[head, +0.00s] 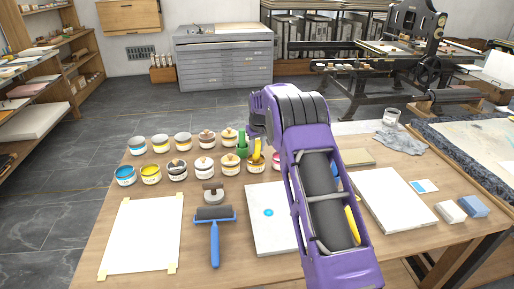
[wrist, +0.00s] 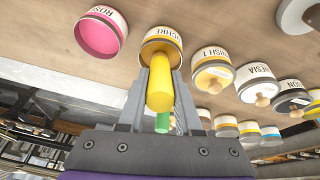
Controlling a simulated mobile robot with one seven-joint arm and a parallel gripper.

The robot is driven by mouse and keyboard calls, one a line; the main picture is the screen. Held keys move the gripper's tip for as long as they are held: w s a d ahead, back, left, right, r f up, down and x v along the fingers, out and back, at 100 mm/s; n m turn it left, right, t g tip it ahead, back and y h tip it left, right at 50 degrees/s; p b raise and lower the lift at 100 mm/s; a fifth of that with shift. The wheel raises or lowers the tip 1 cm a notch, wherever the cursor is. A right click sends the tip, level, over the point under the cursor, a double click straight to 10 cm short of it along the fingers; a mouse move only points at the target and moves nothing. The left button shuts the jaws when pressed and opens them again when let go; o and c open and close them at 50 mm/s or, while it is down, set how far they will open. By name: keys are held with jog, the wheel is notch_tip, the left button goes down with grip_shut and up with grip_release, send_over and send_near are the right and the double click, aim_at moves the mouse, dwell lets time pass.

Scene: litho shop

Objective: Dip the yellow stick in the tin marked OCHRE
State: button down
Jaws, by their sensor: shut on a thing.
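My gripper (wrist: 159,88) is shut on the yellow stick (wrist: 160,88), which stands between its fingers. In the wrist view the stick's far end overlaps the mouth of the tin marked OCHRE (wrist: 162,34). I cannot tell how deep the end is inside the tin. In the head view the yellow stick (head: 256,150) shows upright over the OCHRE tin (head: 254,167), beside my purple arm. The arm hides part of that area.
A pink tin marked ROS (wrist: 99,36) stands on one side of the OCHRE tin, and several lidded tins on the other. A green stick (head: 242,142) stands close by. A blue-handled roller (head: 214,232) and white sheet (head: 142,235) lie nearer on the table.

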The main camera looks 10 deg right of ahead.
jog(key=shift+r+p, duration=2.1)
jog(key=shift+r, duration=1.4)
